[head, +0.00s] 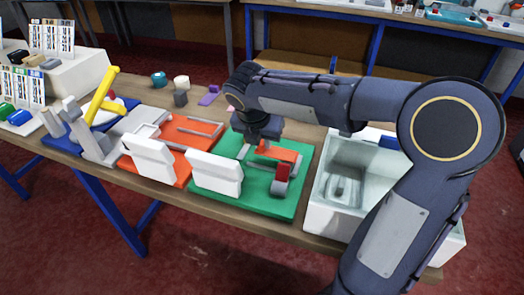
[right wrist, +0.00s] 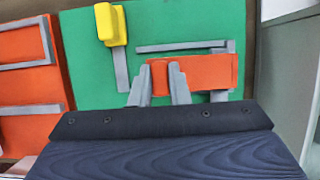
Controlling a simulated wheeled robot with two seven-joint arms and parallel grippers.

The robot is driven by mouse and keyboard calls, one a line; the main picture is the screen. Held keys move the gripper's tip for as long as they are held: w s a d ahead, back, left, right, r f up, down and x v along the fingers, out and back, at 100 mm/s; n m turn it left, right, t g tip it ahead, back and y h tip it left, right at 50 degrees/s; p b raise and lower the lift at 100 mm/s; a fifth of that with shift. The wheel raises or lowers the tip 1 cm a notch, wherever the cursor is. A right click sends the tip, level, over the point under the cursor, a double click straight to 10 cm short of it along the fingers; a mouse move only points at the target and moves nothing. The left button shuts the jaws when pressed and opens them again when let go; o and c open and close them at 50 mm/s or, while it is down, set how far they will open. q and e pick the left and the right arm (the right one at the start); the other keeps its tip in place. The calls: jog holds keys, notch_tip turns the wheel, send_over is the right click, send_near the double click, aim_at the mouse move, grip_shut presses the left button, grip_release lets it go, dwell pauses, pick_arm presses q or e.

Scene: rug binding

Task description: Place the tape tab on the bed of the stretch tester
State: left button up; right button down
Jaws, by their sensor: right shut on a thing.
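The stretch tester is likely the green base (head: 234,196) with grey rails and an orange bed (head: 279,153); the bed also shows in the right wrist view (right wrist: 212,72). My right gripper (head: 257,141) is low over this base, at the left end of the bed. In the right wrist view its two grey fingers (right wrist: 160,88) are shut on a small orange piece (right wrist: 159,76), probably the tape tab. It overlaps the bed in the picture, so I cannot tell whether it touches it. My left gripper is out of view.
A red-topped lever (head: 283,174) stands at the near right of the base, a yellow-handled one (right wrist: 111,25) at its far left. A white panel (head: 215,178) stands at its near left. An open white bin (head: 318,215) is close on the right, an orange board (head: 192,133) on the left.

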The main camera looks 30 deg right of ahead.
aim_at(262, 150)
jog(key=shift+s+a+f+b, duration=0.1)
jog(key=shift+f+b, duration=0.2)
jog(key=shift+f, duration=1.35)
jog(key=shift+f, duration=0.2)
jog(key=c, duration=1.4)
grip_release()
jog(key=shift+r, duration=0.1)
jog(key=shift+a+r, duration=0.1)
jog(key=shift+r, duration=0.45)
jog(key=p+v, duration=0.2)
jog(key=v, duration=0.9)
jog(key=shift+r, duration=0.1)
jog(key=shift+s, duration=0.1)
